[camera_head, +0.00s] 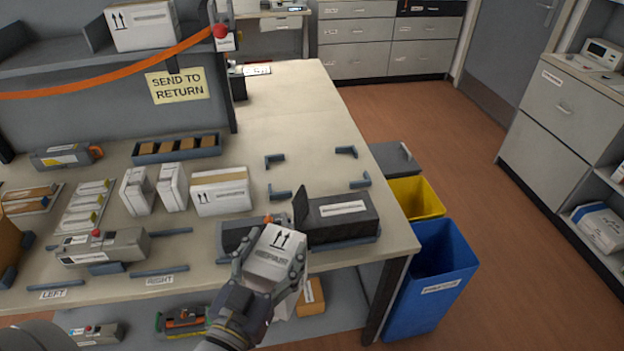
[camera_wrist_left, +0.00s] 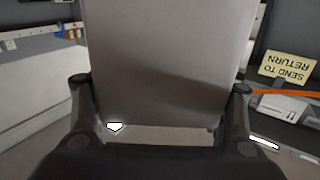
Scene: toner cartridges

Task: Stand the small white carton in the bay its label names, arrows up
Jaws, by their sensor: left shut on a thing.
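The small white carton (camera_head: 278,246) is held by my left gripper (camera_head: 270,268), above the front edge of the table. Its visible face shows two arrows pointing up in the picture and a label that seems to read REPAIR. The left gripper's fingers are shut on the carton's two sides. In the left wrist view the carton (camera_wrist_left: 168,60) fills the space between the fingers as a plain grey face. I cannot make out a bay marked REPAIR. My right gripper is not in view.
A divided shelf (camera_head: 60,62) at upper left holds a white carton (camera_head: 145,25). A black case (camera_head: 342,218) is near the held carton. The far tabletop (camera_head: 285,100) is clear.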

